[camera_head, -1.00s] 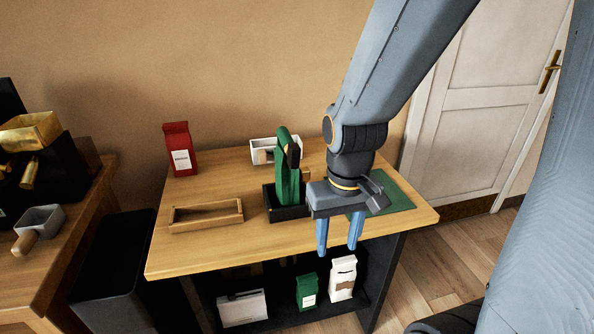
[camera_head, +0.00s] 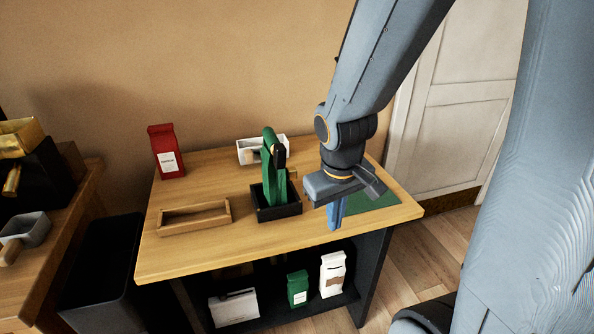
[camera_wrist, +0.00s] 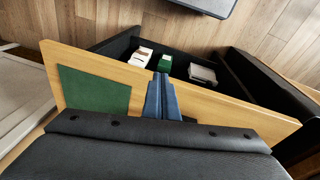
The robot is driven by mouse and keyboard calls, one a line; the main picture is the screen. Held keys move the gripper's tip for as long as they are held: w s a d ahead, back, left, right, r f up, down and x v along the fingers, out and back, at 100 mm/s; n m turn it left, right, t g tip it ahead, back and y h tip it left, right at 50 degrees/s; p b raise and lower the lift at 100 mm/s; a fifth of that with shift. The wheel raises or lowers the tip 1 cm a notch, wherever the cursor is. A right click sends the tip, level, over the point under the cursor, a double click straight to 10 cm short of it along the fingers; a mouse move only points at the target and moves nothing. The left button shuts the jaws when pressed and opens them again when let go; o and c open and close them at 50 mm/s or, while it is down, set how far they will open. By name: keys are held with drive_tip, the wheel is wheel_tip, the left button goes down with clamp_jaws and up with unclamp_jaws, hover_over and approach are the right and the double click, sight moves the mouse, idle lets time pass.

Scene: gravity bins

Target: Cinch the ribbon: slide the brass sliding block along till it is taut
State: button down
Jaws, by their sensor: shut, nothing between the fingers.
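A tall green object (camera_head: 269,178) with a black piece (camera_head: 280,160) on its right side stands upright in a black tray (camera_head: 277,215) on the wooden table. I cannot make out a ribbon or a brass sliding block in either view. My gripper (camera_head: 335,214) is shut and empty, its blue fingers together and pointing down. It is to the right of the black tray, apart from the green object. In the wrist view the fingers (camera_wrist: 161,98) are together over the table's edge.
The wooden table (camera_head: 190,258) holds a red bag (camera_head: 166,151), an open wooden tray (camera_head: 194,217), a white box (camera_head: 247,147) and a green mat (camera_head: 372,203). Small bags stand on the shelf below. A dark bin (camera_head: 103,260) is at left; a white door (camera_head: 450,120) is behind.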

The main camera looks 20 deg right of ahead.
sight(291, 174)
drive_tip(key=w+d+r+n+t+y+p, duration=0.1)
drive_tip(key=w+d+r+n+t+p, duration=0.1)
drive_tip(key=w+r+n+t+p, duration=0.25)
drive_tip(key=w+d+r+n+t+y+p, duration=0.1)
drive_tip(key=w+d+r+n, duration=0.15)
drive_tip(key=w+n, duration=0.4)
drive_tip(key=s+a+r+n+g+y+p, duration=0.2)
drive_tip(key=s+a+n+y+p, duration=0.1)
drive_tip(key=n+y, duration=0.1)
drive_tip(key=w+a+f, duration=0.1)
drive_tip(key=w+f, duration=0.1)
drive_tip(key=w+a+f, duration=0.1)
drive_tip(key=w+f, duration=0.2)
drive_tip(key=w+a+f+b, duration=0.1)
drive_tip(key=w+a+f, duration=0.1)
drive_tip(key=w+f, duration=0.1)
drive_tip(key=shift+w, duration=0.55)
